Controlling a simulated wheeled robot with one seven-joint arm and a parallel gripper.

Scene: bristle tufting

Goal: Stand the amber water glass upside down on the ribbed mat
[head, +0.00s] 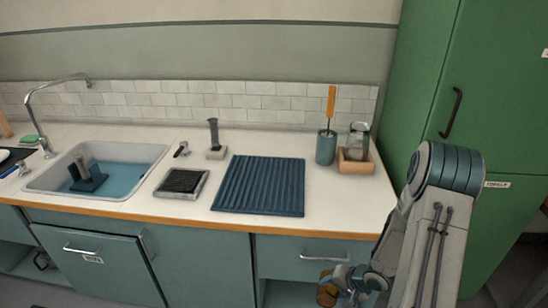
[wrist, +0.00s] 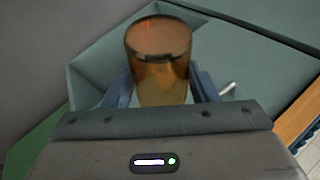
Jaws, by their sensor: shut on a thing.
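The amber water glass (wrist: 158,62) is held between the two blue fingers of my gripper (wrist: 161,88) in the wrist view. In the head view the amber glass (head: 327,295) shows at the bottom, partly hidden by my gripper (head: 342,282). It is in front of the cabinets, lower than the counter edge. I cannot tell for sure which end of the glass is its open rim. The dark blue ribbed mat (head: 259,185) lies flat on the counter, left of and beyond my gripper. Nothing stands on it.
A wooden caddy (head: 356,163) with a clear glass, and a teal cup (head: 326,149) with an orange-handled brush, stand right of the mat. A black-topped tray (head: 181,183) and a sink (head: 99,168) are to its left. A tall green cabinet (head: 500,90) bounds the right.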

